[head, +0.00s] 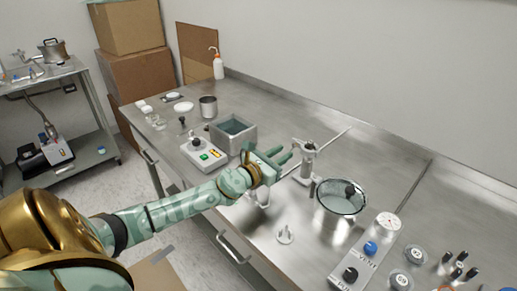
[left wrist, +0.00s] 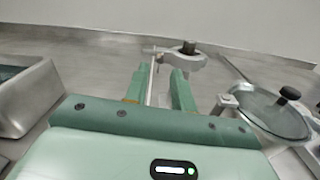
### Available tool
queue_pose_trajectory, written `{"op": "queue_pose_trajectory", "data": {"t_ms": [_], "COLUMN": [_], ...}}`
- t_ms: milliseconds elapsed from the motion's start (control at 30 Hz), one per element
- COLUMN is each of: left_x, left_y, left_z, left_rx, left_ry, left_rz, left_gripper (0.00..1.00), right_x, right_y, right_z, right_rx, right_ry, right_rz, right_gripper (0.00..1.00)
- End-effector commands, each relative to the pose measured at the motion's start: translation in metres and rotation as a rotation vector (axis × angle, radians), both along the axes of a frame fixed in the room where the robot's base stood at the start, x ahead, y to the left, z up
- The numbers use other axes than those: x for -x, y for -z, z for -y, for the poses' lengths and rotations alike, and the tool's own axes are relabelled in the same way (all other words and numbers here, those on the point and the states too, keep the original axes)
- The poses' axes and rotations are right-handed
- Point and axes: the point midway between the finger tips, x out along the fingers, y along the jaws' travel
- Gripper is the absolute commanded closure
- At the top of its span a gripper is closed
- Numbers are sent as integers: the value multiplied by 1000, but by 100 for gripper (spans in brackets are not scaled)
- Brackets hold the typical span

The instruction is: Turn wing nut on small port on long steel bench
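A small metal fitting with a dark top, which looks like the small port (head: 308,150), stands on the long steel bench (head: 385,160) in the head view. In the left wrist view the fitting (left wrist: 178,57) lies just beyond the fingertips, with a dark knob on it. The wing nut cannot be made out clearly. My left gripper (head: 287,153) is left of the fitting, fingers pointing at it. In the left wrist view this gripper (left wrist: 160,70) is open, with a gap between its green fingers and a thin rod visible behind it. My right gripper is not in view.
A round glass-lidded vessel (head: 341,198) stands right of the fitting. A grey open box (head: 233,134) and a white button unit (head: 204,153) stand left. A gauge panel (head: 371,248) and several knobs are at front right. A small pale piece (head: 285,236) lies near the front.

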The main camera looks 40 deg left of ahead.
Motion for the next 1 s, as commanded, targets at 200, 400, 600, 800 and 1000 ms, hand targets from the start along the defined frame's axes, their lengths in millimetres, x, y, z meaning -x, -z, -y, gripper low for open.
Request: {"op": "queue_pose_trajectory", "data": {"t_ms": [200, 400, 600, 800, 1000], "left_x": [59, 103, 129, 136, 136], "left_y": [2, 4, 3, 1, 0], "left_z": [-4, -8, -10, -11, -11], "left_rx": [-2, 0, 1, -1, -1], "left_ry": [2, 0, 0, 0, 0], "left_rz": [-6, -6, -3, -2, -1], "left_gripper": [75, 75, 75, 75, 75], "right_x": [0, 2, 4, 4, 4], "right_y": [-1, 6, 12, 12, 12], "right_z": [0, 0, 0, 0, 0], "right_rx": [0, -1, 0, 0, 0], "right_ry": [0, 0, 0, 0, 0], "right_rz": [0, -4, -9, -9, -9], "right_gripper": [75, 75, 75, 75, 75]}}
